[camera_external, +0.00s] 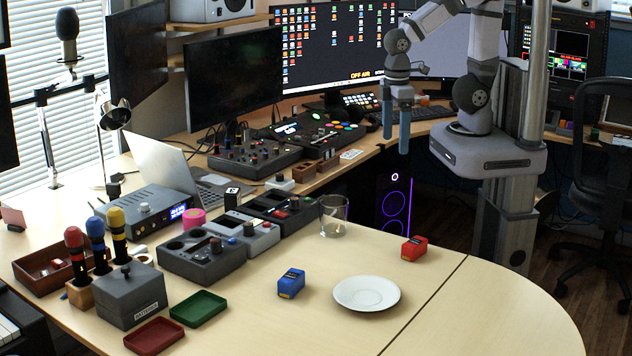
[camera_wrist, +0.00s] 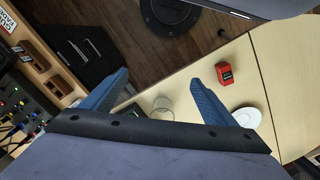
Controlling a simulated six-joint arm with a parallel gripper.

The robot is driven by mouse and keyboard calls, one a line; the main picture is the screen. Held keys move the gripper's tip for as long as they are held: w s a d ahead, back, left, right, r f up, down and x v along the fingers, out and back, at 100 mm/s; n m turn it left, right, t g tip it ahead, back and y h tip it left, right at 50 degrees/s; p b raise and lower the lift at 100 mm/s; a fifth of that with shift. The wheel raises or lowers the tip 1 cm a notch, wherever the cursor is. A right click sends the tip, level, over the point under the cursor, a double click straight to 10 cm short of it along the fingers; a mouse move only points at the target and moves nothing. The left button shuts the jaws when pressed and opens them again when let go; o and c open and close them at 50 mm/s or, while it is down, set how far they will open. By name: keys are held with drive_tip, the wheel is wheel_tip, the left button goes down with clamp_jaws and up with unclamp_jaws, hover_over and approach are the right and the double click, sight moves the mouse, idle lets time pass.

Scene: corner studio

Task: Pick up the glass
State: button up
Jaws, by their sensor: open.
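The clear glass (camera_external: 334,216) stands upright on the light wooden table, beside the row of grey devices. It also shows in the wrist view (camera_wrist: 162,108), between my two blue fingers but well beyond them. My gripper (camera_external: 397,143) hangs in the air with its blue fingers pointing down, above and to the right of the glass. Its fingers show spread apart in the wrist view (camera_wrist: 158,84), open, with nothing between them.
A red block (camera_external: 414,248), a blue block (camera_external: 291,283) and a white saucer (camera_external: 366,293) stand near the glass. Grey devices (camera_external: 201,258) line its left side. Monitors and a desk lie behind. The table's front right is clear.

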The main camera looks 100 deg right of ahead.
drive_tip(key=w+a+n+t+h+b, duration=0.1)
drive_tip(key=w+a+n+t+h, duration=0.4)
drive_tip(key=n, duration=0.9)
drive_tip(key=w+a+n+t+h+b, duration=0.2)
drive_tip(key=w+a+n+t+h, duration=0.4)
drive_tip(key=n, duration=0.7)
drive_tip(key=y, duration=0.2)
approach(348, 211)
drive_tip(key=shift+w+d+f+g, duration=0.15)
drive_tip(key=shift+w+d, duration=0.1)
drive_tip(key=shift+w, duration=0.25)
drive_tip(key=shift+w+d+f+g, duration=0.15)
drive_tip(key=shift+w+d, duration=0.1)
drive_tip(key=shift+w, duration=0.25)
drive_tip(key=shift+p+x, duration=0.85)
drive_tip(key=shift+x, duration=2.5)
drive_tip(key=shift+w+d+p, duration=0.3)
drive_tip(key=shift+w+d, duration=0.05)
drive_tip(key=shift+p+x, duration=0.65)
drive_tip(key=shift+x, duration=1.5)
drive_tip(key=shift+a+f, duration=0.1)
drive_tip(key=shift+f, duration=0.05)
